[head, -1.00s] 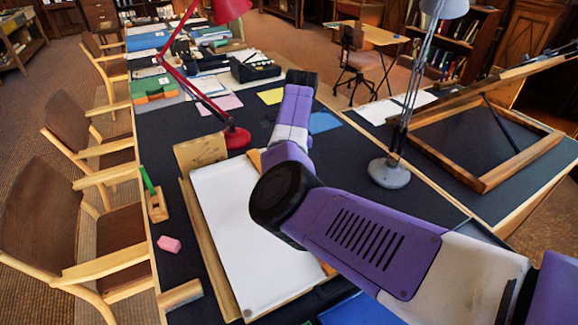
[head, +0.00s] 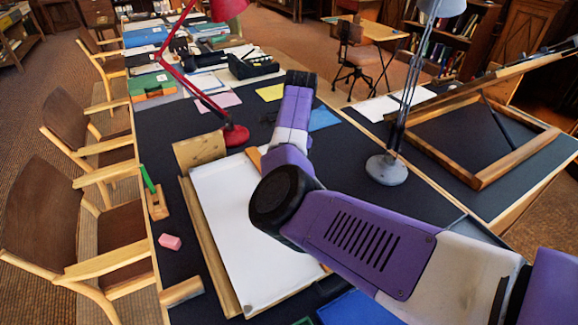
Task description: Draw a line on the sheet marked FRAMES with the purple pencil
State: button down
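A large white sheet (head: 235,240) lies on a wooden drafting board (head: 202,240) on the dark table. I see no readable FRAMES marking on it. My purple and white arm crosses over the right side of the board and hides part of the sheet. My gripper cannot be made out; the arm's far links point away toward the back of the table. I see no purple pencil.
A pink eraser (head: 170,241) and a wooden roll (head: 181,292) lie left of the board. A red lamp (head: 235,136) stands behind it, and a grey lamp (head: 386,170) to the right. Coloured papers lie farther back. Chairs line the left side.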

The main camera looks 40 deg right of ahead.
jog(key=shift+s+a+p, duration=0.3)
jog(key=shift+s+p, duration=0.8)
jog(key=shift+p, duration=0.75)
jog(key=shift+s+a+p, duration=0.35)
jog(key=shift+s+p, duration=0.8)
jog(key=shift+p, duration=0.75)
jog(key=shift+s+a+p, duration=0.3)
jog(key=shift+s+p, duration=0.8)
jog(key=shift+p, duration=0.75)
dwell(2.4)
